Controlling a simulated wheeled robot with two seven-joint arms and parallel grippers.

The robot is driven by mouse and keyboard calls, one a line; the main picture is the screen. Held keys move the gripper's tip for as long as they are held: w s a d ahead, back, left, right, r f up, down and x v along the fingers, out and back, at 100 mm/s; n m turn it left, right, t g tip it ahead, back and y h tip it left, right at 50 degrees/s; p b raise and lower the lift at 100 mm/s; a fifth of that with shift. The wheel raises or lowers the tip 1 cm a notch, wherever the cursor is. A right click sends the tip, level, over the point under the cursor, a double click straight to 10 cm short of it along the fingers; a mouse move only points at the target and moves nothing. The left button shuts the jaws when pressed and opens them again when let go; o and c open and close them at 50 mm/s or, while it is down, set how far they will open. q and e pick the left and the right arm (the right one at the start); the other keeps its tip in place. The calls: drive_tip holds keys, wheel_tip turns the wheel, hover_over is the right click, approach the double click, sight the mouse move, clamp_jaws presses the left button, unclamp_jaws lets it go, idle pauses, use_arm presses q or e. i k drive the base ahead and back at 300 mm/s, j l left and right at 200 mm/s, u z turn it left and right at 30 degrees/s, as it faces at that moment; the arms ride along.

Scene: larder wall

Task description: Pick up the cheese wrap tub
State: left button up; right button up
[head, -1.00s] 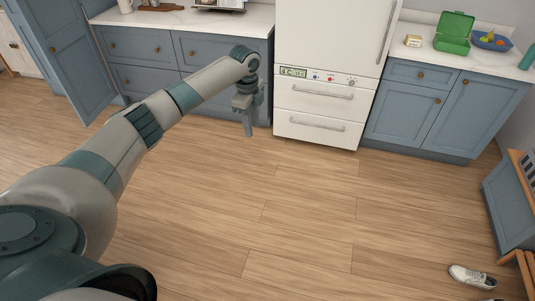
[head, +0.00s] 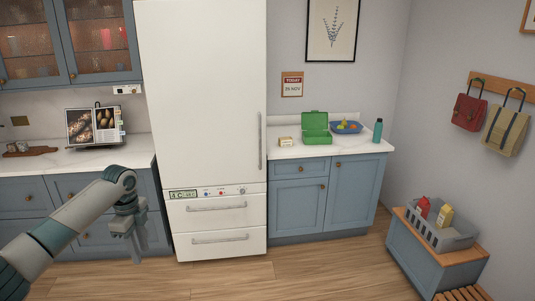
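I cannot make out for certain which thing is the cheese wrap tub. A small cream and yellowish box (head: 286,141) sits on the right-hand worktop, left of an open green lunch box (head: 316,128); its label is too small to read. My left gripper (head: 136,252) points down in front of the blue drawers, left of the fridge and well away from that worktop. Its fingers are seen edge-on, so I cannot tell whether it is open or shut. My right gripper is out of view.
The white fridge (head: 202,95) stands shut between the two worktops. A blue fruit bowl (head: 346,128) and a teal bottle (head: 378,130) stand right of the lunch box. A grey crate (head: 446,235) with cartons sits on a low bench. Floor before the fridge is clear.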

sight(283, 142)
drive_tip(key=i+l+z, duration=0.1)
drive_tip(key=i+l, duration=0.2)
drive_tip(key=i, duration=0.4)
drive_tip(key=i+l+z, duration=0.1)
drive_tip(key=i+l, duration=0.15)
drive_tip(key=i, duration=0.45)
drive_tip(key=i+l, duration=0.15)
drive_tip(key=i, duration=0.6)
drive_tip(key=i+l+z, duration=0.15)
drive_tip(key=i, duration=0.55)
drive_tip(key=i+l+u, duration=0.1)
drive_tip(key=i, duration=0.4)
drive_tip(key=i+l+u, duration=0.1)
drive_tip(key=i+l, duration=0.2)
drive_tip(key=i, duration=0.2)
drive_tip(key=i+l+u, duration=0.1)
drive_tip(key=i+l, duration=0.2)
drive_tip(key=i, duration=0.2)
drive_tip(key=i+l+u, duration=0.3)
drive_tip(key=l+u, duration=0.3)
drive_tip(key=l, duration=0.15)
drive_tip(key=i+l, duration=0.2)
